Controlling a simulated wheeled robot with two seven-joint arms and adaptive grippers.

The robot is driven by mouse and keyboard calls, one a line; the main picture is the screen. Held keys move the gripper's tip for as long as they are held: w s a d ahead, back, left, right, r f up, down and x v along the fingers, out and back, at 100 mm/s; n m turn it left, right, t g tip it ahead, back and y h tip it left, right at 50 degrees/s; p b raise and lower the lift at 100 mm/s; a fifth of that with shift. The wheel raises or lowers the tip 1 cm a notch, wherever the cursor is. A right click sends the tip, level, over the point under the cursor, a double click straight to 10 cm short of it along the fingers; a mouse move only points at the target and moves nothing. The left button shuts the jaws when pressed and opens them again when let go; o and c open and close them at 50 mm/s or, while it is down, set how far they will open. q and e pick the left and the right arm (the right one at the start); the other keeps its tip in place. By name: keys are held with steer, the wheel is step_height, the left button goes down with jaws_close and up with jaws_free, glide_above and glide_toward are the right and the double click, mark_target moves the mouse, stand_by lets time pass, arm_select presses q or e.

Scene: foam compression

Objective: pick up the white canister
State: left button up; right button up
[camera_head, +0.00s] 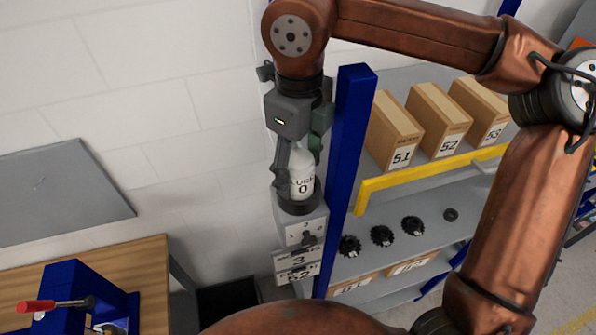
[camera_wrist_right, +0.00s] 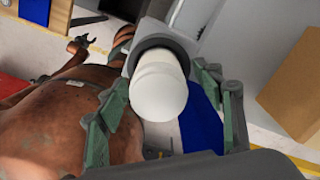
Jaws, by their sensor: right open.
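The white canister (camera_head: 302,176) stands upright in a dark round holder (camera_head: 301,205) on top of a grey box beside the blue post. Its label shows a 0. In the right wrist view the canister (camera_wrist_right: 158,92) sits between the two green-grey fingers. My right gripper (camera_head: 298,157) points down over the canister, with its fingers on either side of it. The fingers are open, and in the wrist view (camera_wrist_right: 172,110) gaps show between them and the canister.
A blue shelf post (camera_head: 349,140) stands close to the right of the gripper. A wooden bench (camera_head: 130,269) with a blue vise (camera_head: 84,300) is at lower left.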

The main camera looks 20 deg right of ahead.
steer(key=shift+f, duration=0.3)
steer(key=shift+a, duration=0.1)
steer(key=shift+c, duration=0.3)
steer(key=c, duration=1.2)
steer(key=shift+r, duration=0.1)
